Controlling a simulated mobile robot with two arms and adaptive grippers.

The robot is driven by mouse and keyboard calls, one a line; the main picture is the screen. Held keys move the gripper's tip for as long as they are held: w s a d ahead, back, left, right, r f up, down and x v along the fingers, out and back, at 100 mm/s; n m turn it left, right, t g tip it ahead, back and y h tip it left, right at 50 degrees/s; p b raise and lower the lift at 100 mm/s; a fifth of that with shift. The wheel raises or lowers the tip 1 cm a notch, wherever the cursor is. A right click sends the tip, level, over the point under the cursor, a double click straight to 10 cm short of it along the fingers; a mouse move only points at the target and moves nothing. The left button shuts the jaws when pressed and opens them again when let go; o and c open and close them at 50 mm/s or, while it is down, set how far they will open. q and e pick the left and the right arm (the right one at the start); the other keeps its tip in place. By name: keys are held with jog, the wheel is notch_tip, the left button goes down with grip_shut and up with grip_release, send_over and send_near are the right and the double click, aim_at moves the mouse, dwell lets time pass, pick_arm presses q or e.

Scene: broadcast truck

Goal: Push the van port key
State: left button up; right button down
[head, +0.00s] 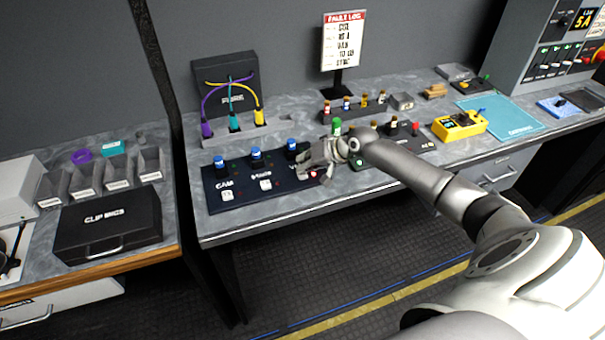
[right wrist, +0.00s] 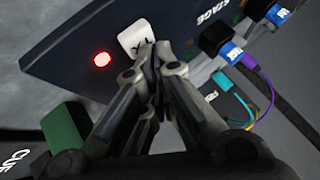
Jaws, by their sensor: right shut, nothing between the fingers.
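The dark port panel (head: 210,186) lies on the grey bench with labels CAM, STAGE and a third label starting with V, mostly covered by my right gripper (head: 306,178). In the right wrist view a white key (right wrist: 134,37) sits on the panel (right wrist: 75,52), beside a lit red lamp (right wrist: 101,59). My right gripper (right wrist: 152,52) is shut and empty, its fingertips overlapping the key's edge; I cannot tell whether they touch it. The red lamp also shows in the head view (head: 314,174) beside the gripper. My left gripper is not in view.
White CAM (head: 228,196) and STAGE (head: 266,184) keys sit left of the gripper. Blue plugs (head: 256,153) stand along the panel's back. A yellow device (head: 459,125) and teal mat (head: 508,116) lie right. A FAULT LOG sign (head: 342,42) stands behind.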

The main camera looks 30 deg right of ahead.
jog(key=shift+f, duration=0.2)
dwell(0.5)
jog(key=shift+f, duration=0.3)
jog(key=shift+s, duration=0.1)
jog(key=shift+r+p, duration=0.4)
jog(key=shift+p, duration=0.1)
notch_tip(320, 180, up, 6)
jog(key=p, duration=0.6)
jog(key=shift+r, duration=0.1)
